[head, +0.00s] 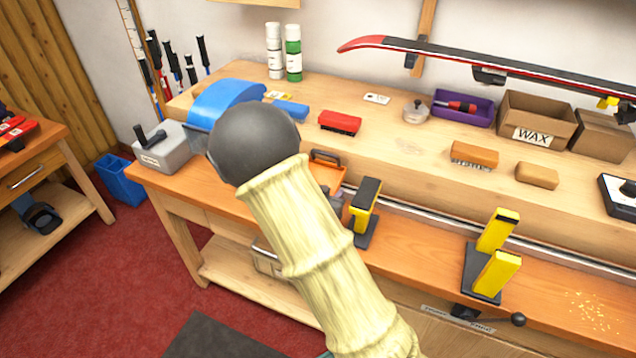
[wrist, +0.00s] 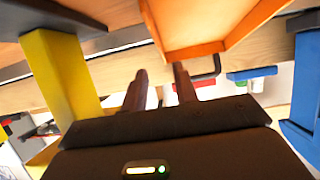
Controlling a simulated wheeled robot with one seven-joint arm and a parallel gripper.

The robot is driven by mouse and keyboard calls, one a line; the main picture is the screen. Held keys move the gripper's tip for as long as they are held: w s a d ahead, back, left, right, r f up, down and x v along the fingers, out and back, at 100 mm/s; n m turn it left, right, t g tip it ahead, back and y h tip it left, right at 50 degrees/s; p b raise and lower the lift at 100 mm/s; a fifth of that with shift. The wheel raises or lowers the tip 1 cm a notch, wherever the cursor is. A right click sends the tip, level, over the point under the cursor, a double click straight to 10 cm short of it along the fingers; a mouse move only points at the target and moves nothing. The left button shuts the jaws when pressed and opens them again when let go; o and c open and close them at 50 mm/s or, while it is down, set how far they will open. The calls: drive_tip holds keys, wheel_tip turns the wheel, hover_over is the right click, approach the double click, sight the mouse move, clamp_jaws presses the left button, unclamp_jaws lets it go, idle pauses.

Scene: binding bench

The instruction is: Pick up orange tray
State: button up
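The orange tray (head: 329,172) is on the lower wooden bench in the head view, just behind my arm, which hides part of it. A dark handle (head: 325,155) shows at its far side. In the wrist view the orange tray (wrist: 195,22) fills the upper middle, close to my fingers, with a black handle (wrist: 207,74) by its edge. My gripper (wrist: 160,74) has its two dark fingers apart, with nothing seen between them. The fingertips are near the tray's edge; I cannot tell if they touch it.
A yellow-and-black vise (head: 364,205) stands just right of the tray, and another vise (head: 490,262) is farther right. A grey box (head: 165,150) and a blue curved object (head: 222,100) are at the left. A raised shelf with brushes and boxes runs behind.

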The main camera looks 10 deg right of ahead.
sight(337, 186)
drive_tip(key=shift+w+d+f, duration=0.1)
drive_tip(key=shift+w+d, duration=0.1)
drive_tip(key=shift+w, duration=0.1)
drive_tip(key=x, duration=0.5)
drive_tip(key=shift+w+a+f, duration=0.1)
drive_tip(key=shift+w+f, duration=0.05)
drive_tip(key=shift+f, duration=0.1)
drive_tip(key=shift+c, duration=0.2)
clamp_jaws()
